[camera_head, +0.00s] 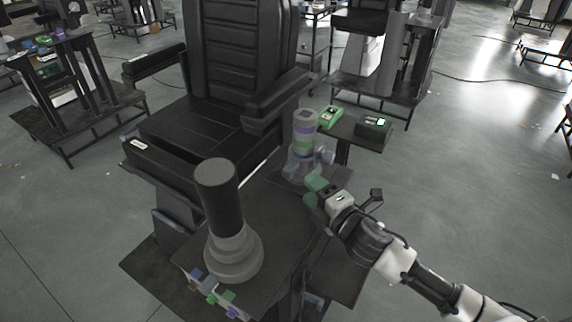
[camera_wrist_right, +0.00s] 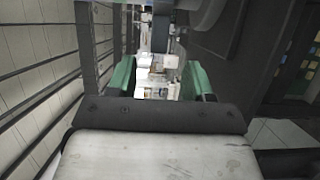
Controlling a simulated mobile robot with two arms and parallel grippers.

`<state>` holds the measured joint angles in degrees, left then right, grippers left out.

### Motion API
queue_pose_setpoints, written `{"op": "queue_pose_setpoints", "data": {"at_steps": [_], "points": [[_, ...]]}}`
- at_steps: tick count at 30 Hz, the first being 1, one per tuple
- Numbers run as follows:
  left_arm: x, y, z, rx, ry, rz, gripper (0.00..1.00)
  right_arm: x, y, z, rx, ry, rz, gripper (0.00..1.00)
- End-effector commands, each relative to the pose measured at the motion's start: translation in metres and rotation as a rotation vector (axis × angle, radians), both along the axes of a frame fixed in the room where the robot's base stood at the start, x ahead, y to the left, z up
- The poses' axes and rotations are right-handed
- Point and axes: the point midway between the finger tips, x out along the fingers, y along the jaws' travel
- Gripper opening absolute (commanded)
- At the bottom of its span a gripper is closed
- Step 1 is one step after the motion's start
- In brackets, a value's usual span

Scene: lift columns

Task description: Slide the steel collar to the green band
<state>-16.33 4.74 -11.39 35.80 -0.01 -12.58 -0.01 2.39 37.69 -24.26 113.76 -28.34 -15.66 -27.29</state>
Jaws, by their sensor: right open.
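A grey lift column (camera_head: 304,119) stands at the far end of the dark bench, with a green band (camera_head: 303,144) and a purple band around it. The steel collar (camera_head: 301,164), blue-grey with side knobs, sits around the column's lower part, below the green band. My right gripper (camera_head: 313,191) is just in front of the collar, lower in the picture, and appears apart from it. Its green fingers are open with nothing between them in the wrist view (camera_wrist_right: 160,82). A rounded grey part shows at the top of that view; I cannot tell which. My left gripper is out of view.
A thicker column with a black upper part (camera_head: 220,195) stands on the near end of the bench (camera_head: 276,222). A black seat (camera_head: 195,135) is behind and left. A small side stand holds a green device (camera_head: 330,117) and a dark box with a lit display (camera_head: 373,127).

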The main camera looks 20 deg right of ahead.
Motion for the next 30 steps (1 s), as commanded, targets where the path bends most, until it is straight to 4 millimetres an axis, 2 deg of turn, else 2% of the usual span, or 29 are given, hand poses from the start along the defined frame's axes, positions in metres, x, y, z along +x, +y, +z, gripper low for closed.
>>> {"op": "queue_pose_setpoints", "data": {"at_steps": [7, 13, 19, 26, 30], "points": [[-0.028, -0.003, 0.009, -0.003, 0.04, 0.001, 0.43, 0.047, 0.016, 0.003, 0.003, -0.001, -0.001, 0.51], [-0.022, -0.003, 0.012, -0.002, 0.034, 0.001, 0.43, 0.074, 0.026, 0.001, 0.003, 0.0, -0.001, 0.51], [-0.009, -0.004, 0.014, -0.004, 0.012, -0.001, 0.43, 0.084, 0.03, 0.0, 0.002, 0.001, 0.0, 0.51], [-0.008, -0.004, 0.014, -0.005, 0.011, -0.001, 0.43, 0.084, 0.03, 0.0, 0.002, 0.001, 0.0, 0.51], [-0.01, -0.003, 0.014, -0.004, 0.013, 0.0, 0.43, 0.084, 0.029, 0.0, 0.002, 0.001, 0.0, 0.31]]}}
